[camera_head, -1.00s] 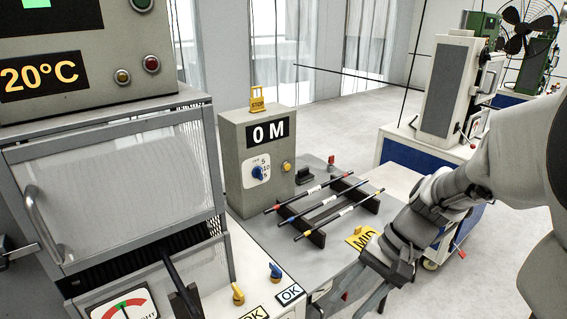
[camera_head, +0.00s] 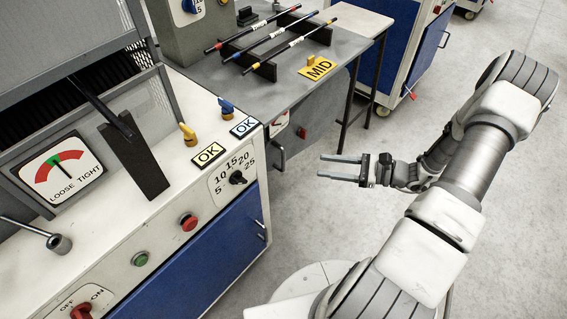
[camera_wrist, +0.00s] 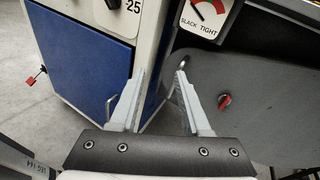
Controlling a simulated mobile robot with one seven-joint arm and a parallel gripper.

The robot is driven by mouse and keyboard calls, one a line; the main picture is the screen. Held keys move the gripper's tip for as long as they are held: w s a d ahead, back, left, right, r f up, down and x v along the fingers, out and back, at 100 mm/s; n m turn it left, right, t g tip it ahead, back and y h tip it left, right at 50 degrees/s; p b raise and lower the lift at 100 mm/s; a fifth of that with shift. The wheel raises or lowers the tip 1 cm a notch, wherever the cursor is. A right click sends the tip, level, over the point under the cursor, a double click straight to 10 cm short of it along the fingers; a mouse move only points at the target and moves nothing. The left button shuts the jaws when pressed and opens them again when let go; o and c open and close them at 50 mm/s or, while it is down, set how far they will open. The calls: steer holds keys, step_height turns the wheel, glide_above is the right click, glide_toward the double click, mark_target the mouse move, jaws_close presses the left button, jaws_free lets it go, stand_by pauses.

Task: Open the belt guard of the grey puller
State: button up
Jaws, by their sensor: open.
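The belt guard appears to be the grey front panel (camera_head: 328,118) below the grey table. A red latch (camera_head: 301,132) is on it and a small bar handle (camera_head: 279,157) is at its left end; the panel looks shut. The wrist view shows the grey panel (camera_wrist: 265,95), its red latch (camera_wrist: 225,100) and the handle (camera_wrist: 183,61), just beyond the right fingertip. My gripper (camera_head: 322,167) is open and empty, to the right of the handle in the head view and apart from it. Both fingers (camera_wrist: 160,73) show in the wrist view.
A white and blue machine (camera_head: 215,240) with knobs and buttons stands left of the panel; its blue door (camera_wrist: 85,60) is close to my left finger. Grey floor is clear at right.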

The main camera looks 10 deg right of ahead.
step_height(320, 180, down, 8)
steer(key=d+r+m+t+h+b, duration=0.1)
steer(key=d+m+t+b, duration=0.15)
steer(key=m+t, duration=0.25)
steer(key=b, duration=0.3)
glide_toward(283, 168)
steer(key=w+a+r, duration=0.1)
steer(key=w+a, duration=0.1)
steer(key=w+a+r, duration=0.2)
steer(key=w, duration=0.1)
steer(key=w+a+r, duration=0.1)
steer(key=w+a, duration=0.1)
steer(key=a, duration=0.1)
steer(key=shift+w+r, duration=0.3)
steer(key=shift+r, duration=0.1)
jaws_close()
